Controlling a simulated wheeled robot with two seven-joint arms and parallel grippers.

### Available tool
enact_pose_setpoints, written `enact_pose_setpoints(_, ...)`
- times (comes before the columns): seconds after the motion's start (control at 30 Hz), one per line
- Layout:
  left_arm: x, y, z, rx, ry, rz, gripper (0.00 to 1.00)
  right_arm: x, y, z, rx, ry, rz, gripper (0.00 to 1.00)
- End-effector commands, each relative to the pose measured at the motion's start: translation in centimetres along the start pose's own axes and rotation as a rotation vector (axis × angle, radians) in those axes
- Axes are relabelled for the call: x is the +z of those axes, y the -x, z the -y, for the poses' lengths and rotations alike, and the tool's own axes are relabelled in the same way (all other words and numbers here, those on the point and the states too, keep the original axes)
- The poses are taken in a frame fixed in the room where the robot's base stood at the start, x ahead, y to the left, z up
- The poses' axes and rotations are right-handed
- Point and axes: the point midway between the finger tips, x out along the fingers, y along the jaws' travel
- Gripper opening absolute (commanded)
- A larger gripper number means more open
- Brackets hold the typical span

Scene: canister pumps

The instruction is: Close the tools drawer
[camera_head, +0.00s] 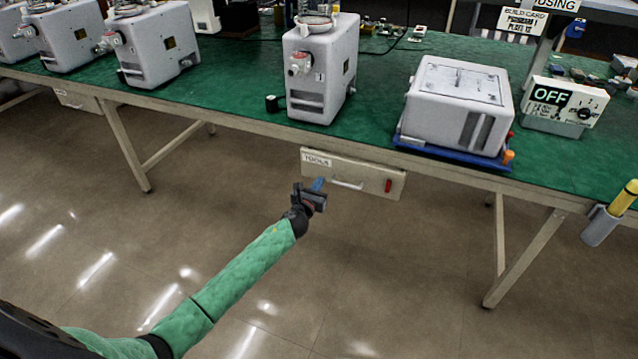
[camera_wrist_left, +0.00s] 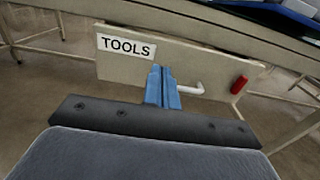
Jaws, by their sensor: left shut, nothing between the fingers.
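The tools drawer (camera_head: 370,184) hangs under the front edge of the green workbench, with a TOOLS label at its left, a pale bar handle (camera_head: 348,184) and a red tab (camera_head: 388,185) at its right. Its front also fills the upper middle of the left wrist view (camera_wrist_left: 130,65). My left gripper (camera_head: 318,184) has its blue fingers shut and empty, pointing at the drawer front just left of the handle. In the left wrist view the fingers (camera_wrist_left: 161,84) overlap the handle's left end (camera_wrist_left: 190,90); I cannot tell whether they touch. My right gripper is not in view.
The green workbench (camera_head: 230,108) carries several grey canister pumps, one upright (camera_head: 322,70) above the drawer, and a grey housing (camera_head: 457,105) on a blue tray. Bench legs (camera_head: 125,145) stand either side. A holder with a yellow tool (camera_head: 622,198) sticks out at right. The floor before the drawer is clear.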

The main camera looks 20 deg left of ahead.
Motion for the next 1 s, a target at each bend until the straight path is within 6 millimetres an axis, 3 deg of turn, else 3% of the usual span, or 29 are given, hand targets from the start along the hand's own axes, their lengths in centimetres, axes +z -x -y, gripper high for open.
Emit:
enact_pose_setpoints(0.5,0.1,-8.9,0.0,0.001,0.004,0.0,0.0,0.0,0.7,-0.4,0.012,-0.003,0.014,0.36)
enact_pose_setpoints(0.7,0.0,-10.6,0.0,0.0,0.003,0.0,0.0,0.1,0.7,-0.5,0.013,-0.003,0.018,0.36)
enact_pose_setpoints(1.0,0.0,-11.1,0.0,0.0,0.002,0.0,0.0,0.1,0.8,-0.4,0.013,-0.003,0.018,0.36)
